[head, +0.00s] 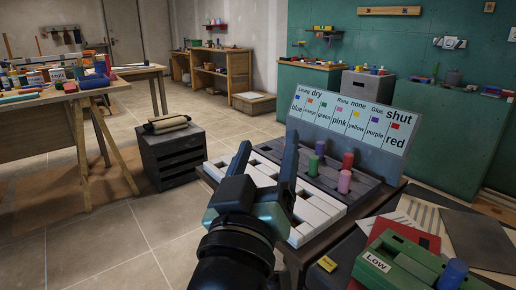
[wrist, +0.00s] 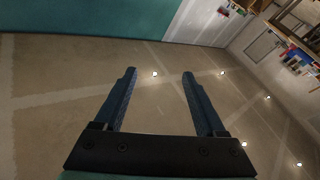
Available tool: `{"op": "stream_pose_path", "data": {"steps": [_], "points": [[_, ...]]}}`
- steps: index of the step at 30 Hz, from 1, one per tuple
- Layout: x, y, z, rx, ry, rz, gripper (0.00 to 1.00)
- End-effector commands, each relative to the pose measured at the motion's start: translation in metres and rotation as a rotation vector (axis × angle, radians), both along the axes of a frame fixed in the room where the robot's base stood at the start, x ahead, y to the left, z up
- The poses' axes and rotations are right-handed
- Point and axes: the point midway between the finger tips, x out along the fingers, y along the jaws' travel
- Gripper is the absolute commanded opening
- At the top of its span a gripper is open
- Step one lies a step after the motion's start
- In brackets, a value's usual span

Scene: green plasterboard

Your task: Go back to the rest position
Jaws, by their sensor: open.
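My gripper (head: 266,168) is raised in front of the rack in the head view, its two fingers spread apart and pointing up. In the wrist view the gripper (wrist: 160,92) is open with nothing between its fingers. In the head view the gripper and wrist hide part of the left side of the rack (head: 325,212).
The rack has white and dark slots, several coloured cylinders and a label board (head: 350,125). A green box marked Low (head: 385,265) stands at the front right. A dark drawer unit (head: 170,160) stands left on the floor. The floor (head: 95,245) at front left is clear.

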Motion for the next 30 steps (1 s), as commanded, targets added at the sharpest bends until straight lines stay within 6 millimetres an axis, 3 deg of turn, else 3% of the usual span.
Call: {"op": "stream_pose_path", "data": {"steps": [1,3,9,12,30], "points": [[-0.015,0.0,0.042,0.059,-0.117,0.057,0.73],[-0.038,0.002,0.089,0.131,-0.262,0.148,0.73],[-0.127,0.009,0.208,0.265,-0.624,0.408,0.73],[-0.12,0.01,0.245,0.263,-0.599,0.397,0.73],[-0.117,0.011,0.426,0.261,-0.59,0.396,0.73]]}}
